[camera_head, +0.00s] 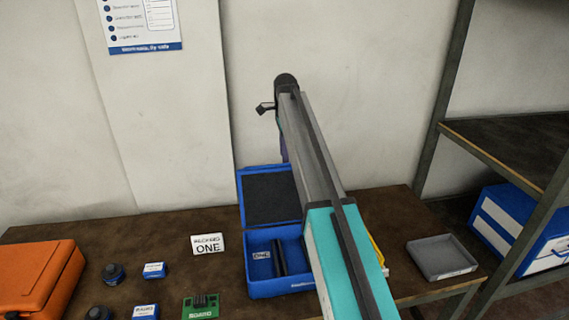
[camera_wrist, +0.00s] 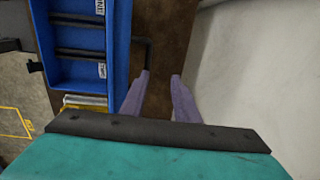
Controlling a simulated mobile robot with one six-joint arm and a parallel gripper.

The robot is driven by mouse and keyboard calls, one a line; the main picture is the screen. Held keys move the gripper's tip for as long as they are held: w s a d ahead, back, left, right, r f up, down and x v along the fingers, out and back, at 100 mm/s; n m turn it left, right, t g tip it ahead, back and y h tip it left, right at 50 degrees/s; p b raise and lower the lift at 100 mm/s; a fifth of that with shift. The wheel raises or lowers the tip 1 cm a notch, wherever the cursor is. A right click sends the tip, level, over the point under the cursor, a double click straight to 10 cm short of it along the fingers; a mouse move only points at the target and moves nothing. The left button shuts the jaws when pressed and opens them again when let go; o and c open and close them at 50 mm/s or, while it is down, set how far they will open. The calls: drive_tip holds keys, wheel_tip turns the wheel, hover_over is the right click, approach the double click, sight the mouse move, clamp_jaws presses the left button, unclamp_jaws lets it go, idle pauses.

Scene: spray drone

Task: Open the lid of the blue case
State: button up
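The blue case (camera_head: 255,287) stands on the table, left of my arm. Its lid (camera_head: 241,205) is raised at the back, with a dark inner lining facing out. The case's inside shows dark bars and a label; my arm covers its right side. In the wrist view, the blue case (camera_wrist: 88,72) lies to the left with dark bars and white labels inside. My gripper (camera_wrist: 160,76) has its two purple fingers apart with nothing between them. They are beside the blue case, apart from it as far as I can tell. In the head view, the gripper is mostly hidden behind my arm.
An orange case (camera_head: 35,275) is at the left. A white sign (camera_head: 208,243), small blue items (camera_head: 154,270) and a green board (camera_head: 200,306) lie between. A grey tray (camera_head: 440,258) is right of my arm. Shelving (camera_head: 525,145) stands further right.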

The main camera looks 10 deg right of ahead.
wheel_tip(320, 180, up, 8)
drive_tip(key=s+b, duration=0.1)
drive_tip(key=shift+r, duration=0.15)
idle(0.7)
